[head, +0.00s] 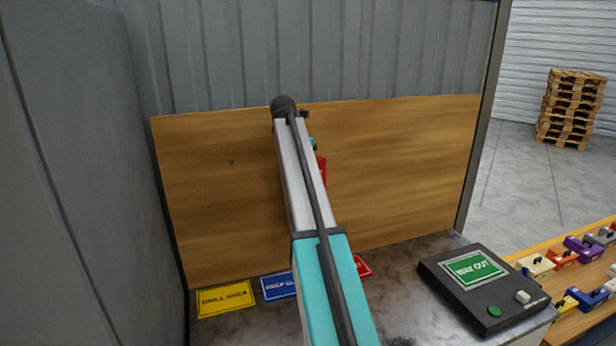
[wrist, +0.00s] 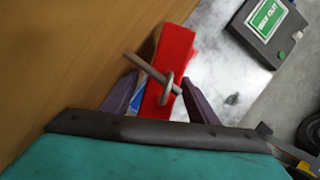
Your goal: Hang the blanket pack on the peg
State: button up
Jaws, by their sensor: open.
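The red blanket pack (wrist: 168,62) is in front of the wooden board in the wrist view. A grey peg (wrist: 140,66) sticks out of the board and crosses in front of the pack. A grey ring (wrist: 167,90) at the pack appears to be around the peg, near its outer end. My gripper (wrist: 158,92) is open, with one purple finger on each side of the pack; I cannot tell whether either finger touches it. In the head view my arm hides the peg and gripper, and only a red strip of the pack (head: 321,171) shows.
The wooden board (head: 400,160) stands behind a metal bench (head: 400,275). Yellow (head: 226,298), blue (head: 277,286) and red (head: 363,265) cards lie along its foot. A black console (head: 484,288) is on the right. Beyond it is a wooden table (head: 590,255) with several coloured items.

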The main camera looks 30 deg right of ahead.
jog(key=v, duration=0.2)
jog(key=w+v, duration=0.1)
jog(key=v, duration=0.2)
jog(key=shift+a+r, duration=0.1)
jog(key=shift+a, duration=0.05)
jog(key=shift+s+a+r, duration=0.3)
jog(key=shift+s+r, duration=0.25)
jog(key=shift+r, duration=0.15)
